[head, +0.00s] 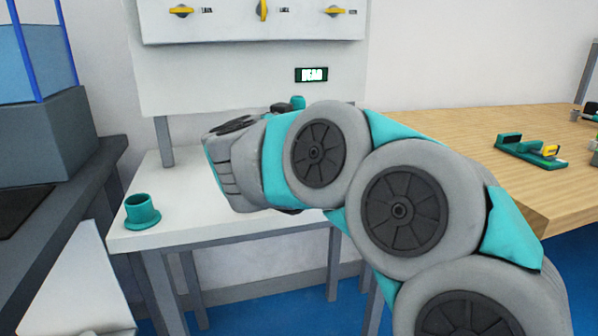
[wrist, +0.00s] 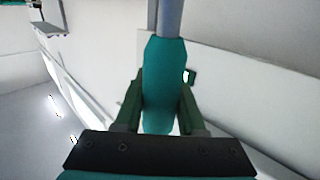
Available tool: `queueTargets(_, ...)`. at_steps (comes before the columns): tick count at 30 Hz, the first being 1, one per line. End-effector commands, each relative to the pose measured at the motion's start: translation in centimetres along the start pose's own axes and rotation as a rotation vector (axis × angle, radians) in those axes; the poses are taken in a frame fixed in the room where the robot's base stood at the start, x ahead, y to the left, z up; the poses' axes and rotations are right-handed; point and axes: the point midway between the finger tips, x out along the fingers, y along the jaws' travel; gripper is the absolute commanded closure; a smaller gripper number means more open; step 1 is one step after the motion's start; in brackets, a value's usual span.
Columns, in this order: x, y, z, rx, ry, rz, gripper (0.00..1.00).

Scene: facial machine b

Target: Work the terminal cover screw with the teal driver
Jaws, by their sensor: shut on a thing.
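My gripper (wrist: 160,90) is shut on the teal driver (wrist: 165,68). Its green fingers press on both sides of the teal handle in the wrist view. The driver's grey shaft runs up out of the top of that view, so its tip is hidden. In the head view my arm covers the gripper. A small teal piece (head: 298,102) shows above the arm, and I cannot tell if it is the driver. I cannot make out the terminal cover screw in either view.
A teal cup-like holder (head: 142,214) stands empty on the white table (head: 185,235). A wooden table (head: 450,125) with small parts is at right; a grey-blue unit (head: 45,130) is at left.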

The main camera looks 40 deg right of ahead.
Motion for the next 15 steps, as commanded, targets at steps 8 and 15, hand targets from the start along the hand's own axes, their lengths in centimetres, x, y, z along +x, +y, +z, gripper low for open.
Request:
queueTargets(8,0.26,-0.19,0.15,0.001,0.002,-0.202,1.00)
queueTargets(15,0.38,-0.67,0.38,0.001,0.002,-0.358,1.00)
